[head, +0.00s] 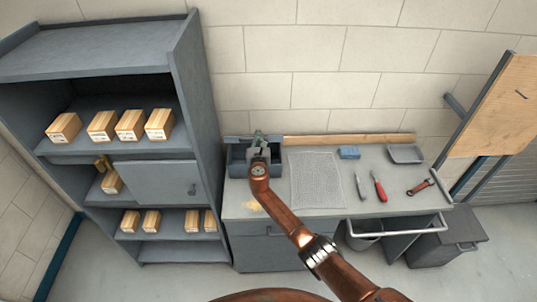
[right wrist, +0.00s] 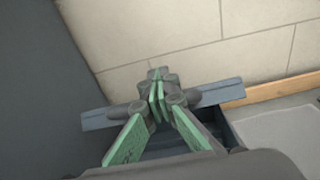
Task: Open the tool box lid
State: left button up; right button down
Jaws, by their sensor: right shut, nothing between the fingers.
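The tool box (head: 237,168) is a dark blue-grey box at the left end of the workbench. Its lid (head: 236,139) stands raised along the back edge, seen as a narrow strip, and the dark inside of the box shows in front of it. My right gripper (head: 258,140) is over the box at the lid, shut and empty. In the right wrist view its green-padded fingertips (right wrist: 158,88) meet in front of the lid (right wrist: 220,93) and hide its middle; I cannot tell whether they touch it. The box interior (right wrist: 205,125) shows partly below. My left gripper is out of view.
A tall shelf unit (head: 190,70) stands close left of the box. The wall is right behind.

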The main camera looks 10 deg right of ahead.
jog(key=shift+w+d+r, duration=0.3)
jog(key=shift+w+r, duration=0.55)
jog(key=shift+w, duration=0.35)
